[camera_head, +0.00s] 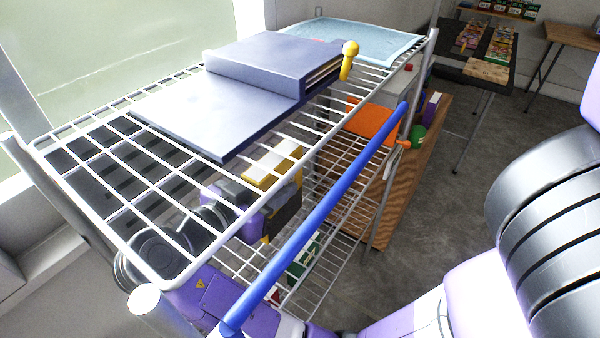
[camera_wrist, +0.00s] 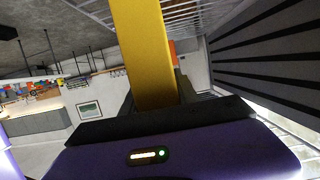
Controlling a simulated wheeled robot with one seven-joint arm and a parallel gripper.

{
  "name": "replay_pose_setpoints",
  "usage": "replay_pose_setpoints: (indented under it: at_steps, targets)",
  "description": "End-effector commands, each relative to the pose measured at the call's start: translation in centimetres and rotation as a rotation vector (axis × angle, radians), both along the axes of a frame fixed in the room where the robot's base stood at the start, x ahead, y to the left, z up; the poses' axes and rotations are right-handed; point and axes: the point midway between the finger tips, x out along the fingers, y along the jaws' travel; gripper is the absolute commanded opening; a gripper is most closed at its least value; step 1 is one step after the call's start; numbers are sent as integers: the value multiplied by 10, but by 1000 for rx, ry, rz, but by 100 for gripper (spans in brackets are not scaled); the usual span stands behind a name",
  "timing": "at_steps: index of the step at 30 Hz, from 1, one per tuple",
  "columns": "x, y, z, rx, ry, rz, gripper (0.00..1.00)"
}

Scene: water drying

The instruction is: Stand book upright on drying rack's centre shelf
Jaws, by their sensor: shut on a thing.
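The book (camera_head: 272,166) is yellow with a pale side and shows through the wires of the top shelf in the head view. In the wrist view it (camera_wrist: 146,50) is a yellow strip standing out from between my fingers. My gripper (camera_head: 284,212) is shut on it, inside the drying rack below the top shelf; its jaws also show in the wrist view (camera_wrist: 152,95). The white wire drying rack (camera_head: 90,215) has lower shelves (camera_head: 335,200). Shelf wires partly hide the book and gripper, so I cannot tell whether the book touches a shelf.
A large grey-blue book-like object (camera_head: 185,115) and a light blue sheet (camera_head: 360,40) lie on the top shelf. A blue bar (camera_head: 315,215) crosses the rack's near side. An orange item (camera_head: 372,122) sits farther back. Open floor (camera_head: 450,200) lies to the right.

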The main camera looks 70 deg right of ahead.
Motion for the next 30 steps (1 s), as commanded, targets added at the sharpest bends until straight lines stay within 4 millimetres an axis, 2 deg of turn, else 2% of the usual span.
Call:
replay_pose_setpoints:
  at_steps: [16,30]
  targets:
    - [-8,-24,-1,-1,-2,-7,0]
    - [-35,-130,1,-2,0,-8,0]
